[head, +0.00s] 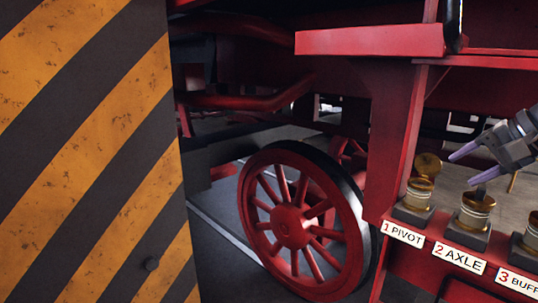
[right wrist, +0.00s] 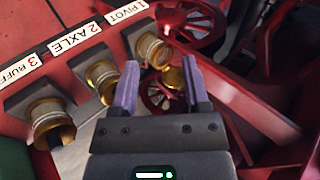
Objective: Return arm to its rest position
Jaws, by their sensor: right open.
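My right gripper (head: 464,164) is at the right edge of the head view, above and behind the row of brass cups. Its two purple fingers are apart with nothing between them, and they point to the left. In the right wrist view the open right gripper (right wrist: 158,88) shows the pivot cup (right wrist: 150,46) just beyond its left finger, with a brass lid (right wrist: 174,78) seen past the gap between the fingers. The axle cup (right wrist: 102,80) is left of the fingers. I cannot tell whether a finger touches a cup. My left gripper is not in view.
A striped yellow and black panel (head: 95,150) fills the left of the head view. A red spoked wheel (head: 292,226) stands in the middle, under a red frame (head: 368,41). The red ledge carries labels, including PIVOT (head: 403,234) and AXLE (head: 459,257).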

